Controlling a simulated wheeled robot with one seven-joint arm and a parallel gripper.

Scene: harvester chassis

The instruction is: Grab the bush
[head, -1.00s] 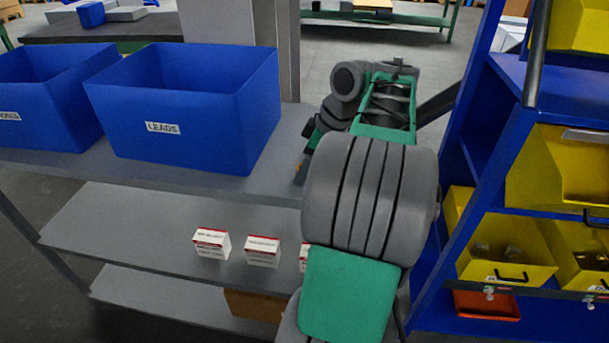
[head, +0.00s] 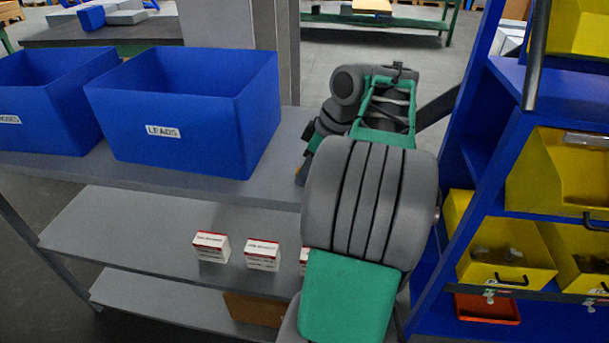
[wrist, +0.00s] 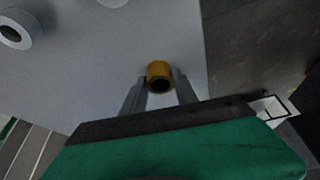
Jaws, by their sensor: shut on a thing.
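In the wrist view, a small brass-coloured bush (wrist: 159,72) with a dark bore sits between the fingertips of my gripper (wrist: 160,88). The fingers are shut on it, one on each side. A pale grey surface lies below it; I cannot tell whether the bush touches it. In the head view, my own arm hides the gripper and the bush.
A grey ring-shaped part (wrist: 14,30) lies at the left of the wrist view. Blue LEADS bin (head: 190,115) stands on the shelf (head: 255,185) left of my arm. A blue rack (head: 470,155) with yellow bins (head: 505,255) stands close on the right.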

